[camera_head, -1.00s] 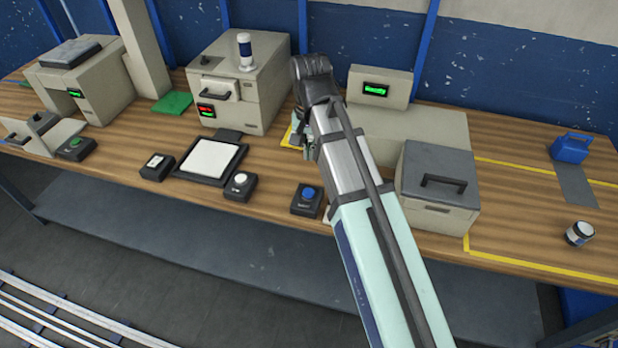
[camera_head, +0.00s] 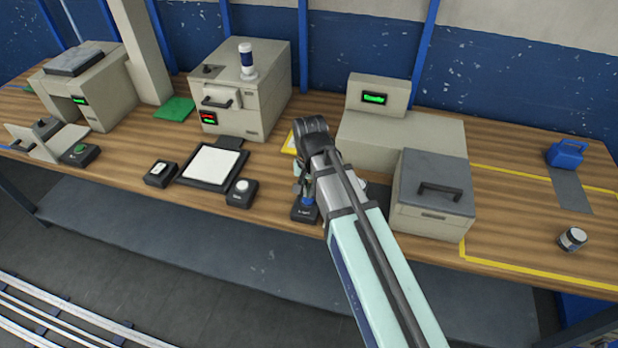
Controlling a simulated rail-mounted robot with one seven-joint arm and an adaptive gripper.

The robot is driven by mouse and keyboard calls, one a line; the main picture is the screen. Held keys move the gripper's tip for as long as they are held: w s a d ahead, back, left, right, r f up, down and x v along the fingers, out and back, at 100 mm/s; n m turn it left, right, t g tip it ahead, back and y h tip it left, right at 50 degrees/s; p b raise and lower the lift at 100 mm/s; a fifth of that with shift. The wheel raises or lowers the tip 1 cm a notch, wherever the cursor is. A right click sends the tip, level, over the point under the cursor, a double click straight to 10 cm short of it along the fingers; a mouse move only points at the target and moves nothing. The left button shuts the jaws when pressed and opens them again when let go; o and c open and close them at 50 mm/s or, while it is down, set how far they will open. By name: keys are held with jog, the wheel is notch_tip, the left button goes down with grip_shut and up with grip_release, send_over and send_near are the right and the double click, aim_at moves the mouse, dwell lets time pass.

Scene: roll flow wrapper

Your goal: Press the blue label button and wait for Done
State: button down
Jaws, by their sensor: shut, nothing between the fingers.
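The blue label button sits on a small black box (camera_head: 303,212) near the front edge of the bench, left of the grey-lidded box. My arm comes in from the lower right, and its end covers most of the button; only a little blue shows. My gripper (camera_head: 306,190) points down at the button box, largely hidden behind my own wrist. I cannot tell whether the fingertips touch the button. The label machine (camera_head: 400,138) behind my arm has a small display (camera_head: 374,98) with green text, too small to read surely.
A white button box (camera_head: 242,192), a black-framed white pad (camera_head: 212,166) and another small box (camera_head: 160,173) lie to the left. The grey-lidded box (camera_head: 434,192) stands close on the right. A blue block (camera_head: 567,152) and a small jar (camera_head: 572,239) stand far right.

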jog(key=shift+f, duration=0.9)
